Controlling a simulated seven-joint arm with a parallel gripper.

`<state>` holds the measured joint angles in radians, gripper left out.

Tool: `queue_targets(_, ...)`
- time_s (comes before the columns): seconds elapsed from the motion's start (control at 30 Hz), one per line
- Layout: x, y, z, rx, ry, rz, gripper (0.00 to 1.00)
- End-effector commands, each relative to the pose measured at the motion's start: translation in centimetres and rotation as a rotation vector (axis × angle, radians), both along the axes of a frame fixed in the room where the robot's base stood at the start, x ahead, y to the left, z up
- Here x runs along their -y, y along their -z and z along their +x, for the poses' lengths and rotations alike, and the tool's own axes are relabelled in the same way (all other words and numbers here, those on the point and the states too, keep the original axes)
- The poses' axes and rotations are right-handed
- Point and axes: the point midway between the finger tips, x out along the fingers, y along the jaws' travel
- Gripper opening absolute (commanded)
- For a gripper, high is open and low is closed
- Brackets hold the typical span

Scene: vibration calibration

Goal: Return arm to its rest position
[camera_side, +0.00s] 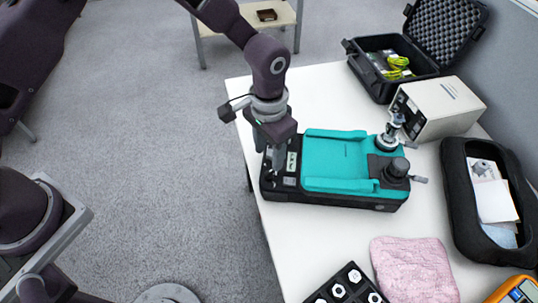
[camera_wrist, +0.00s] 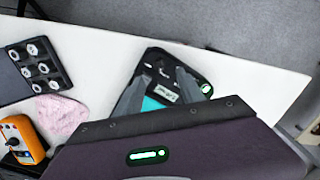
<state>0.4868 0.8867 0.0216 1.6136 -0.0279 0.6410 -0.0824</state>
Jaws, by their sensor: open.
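My gripper (camera_side: 269,160) is over the left end of a black and teal device (camera_side: 340,162) on the white table. In the wrist view the gripper's two grey fingers (camera_wrist: 158,82) are spread apart with nothing between them, and the device's black control panel (camera_wrist: 163,68) with a small display shows beyond them. I cannot tell whether the fingertips touch the panel. A metal cylindrical piece (camera_side: 390,138) and a black knob-like piece (camera_side: 398,168) stand at the device's right end.
A beige box (camera_side: 440,108), an open black case (camera_side: 385,80) and a black pouch (camera_side: 465,220) stand at the right. A pink cloth (camera_side: 412,268), a black tray of hex pieces (camera_side: 340,290) and an orange meter (camera_side: 515,290) lie in front.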

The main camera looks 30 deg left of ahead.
Motion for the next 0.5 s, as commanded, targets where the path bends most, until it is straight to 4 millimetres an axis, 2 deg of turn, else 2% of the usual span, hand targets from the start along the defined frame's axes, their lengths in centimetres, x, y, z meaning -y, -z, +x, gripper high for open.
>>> queue_targets(0.27,0.0,0.0,0.0,0.001,-0.001,0.000,0.45)
queue_targets(0.33,-0.4,-1.2,0.2,0.011,-0.009,-0.007,0.45)
queue_targets(0.37,-0.8,-2.3,0.3,0.021,-0.016,-0.011,0.45)
queue_targets(0.43,-2.4,-6.4,0.3,0.055,-0.045,-0.029,0.45)
queue_targets(0.47,-3.5,-8.6,0.1,0.074,-0.061,-0.038,0.45)
queue_targets(0.5,-5.0,-11.7,-0.5,0.104,-0.084,-0.051,0.45)
